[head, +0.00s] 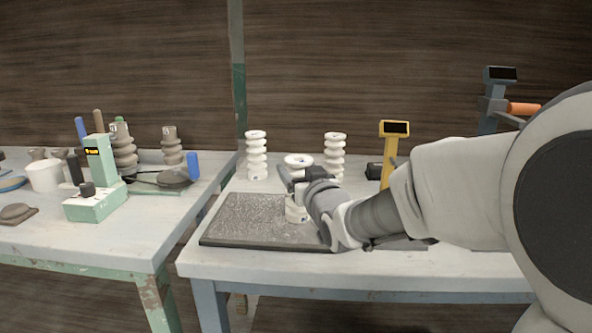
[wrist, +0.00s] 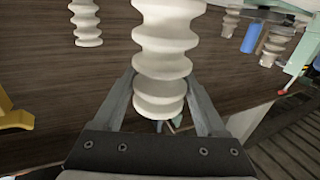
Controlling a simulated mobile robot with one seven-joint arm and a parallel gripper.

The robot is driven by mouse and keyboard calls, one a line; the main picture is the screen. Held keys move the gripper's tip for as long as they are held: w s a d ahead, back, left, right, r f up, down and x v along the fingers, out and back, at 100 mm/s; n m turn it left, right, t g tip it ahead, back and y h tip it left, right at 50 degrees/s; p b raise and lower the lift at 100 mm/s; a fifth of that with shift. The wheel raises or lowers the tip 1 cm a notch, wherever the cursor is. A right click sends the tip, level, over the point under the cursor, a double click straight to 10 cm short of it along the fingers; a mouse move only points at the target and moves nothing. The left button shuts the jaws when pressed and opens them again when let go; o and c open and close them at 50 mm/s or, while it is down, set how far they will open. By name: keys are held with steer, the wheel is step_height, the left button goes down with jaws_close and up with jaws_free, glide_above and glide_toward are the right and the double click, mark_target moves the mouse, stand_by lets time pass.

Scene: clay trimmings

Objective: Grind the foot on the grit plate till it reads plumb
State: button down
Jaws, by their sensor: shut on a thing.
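My gripper (head: 300,182) is shut on a white ribbed insulator (head: 298,160), which it grips around the middle. In the wrist view the fingers (wrist: 160,88) close on both sides of the same insulator (wrist: 166,45). It looks roughly upright over the right part of the dark, speckled grit plate (head: 245,218). I cannot tell whether its foot touches the plate. My gripper and forearm hide part of the insulator and the plate's right end. A yellow stand with a dark screen (head: 394,128) is behind my arm; I see no reading on it.
Two more white insulators stand behind the plate, left (head: 256,155) and right (head: 335,155). A grey stand with an orange handle (head: 523,108) is at the far right. The left table (head: 110,238) holds a green device (head: 97,190), a white tub (head: 44,175) and brown insulators (head: 123,150). A gap separates the tables.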

mark_target(300, 159)
steer(key=shift+d+r, duration=0.1)
steer(key=shift+d, duration=0.05)
steer(key=shift+r+p, duration=1.45)
steer(key=shift+r, duration=1.1)
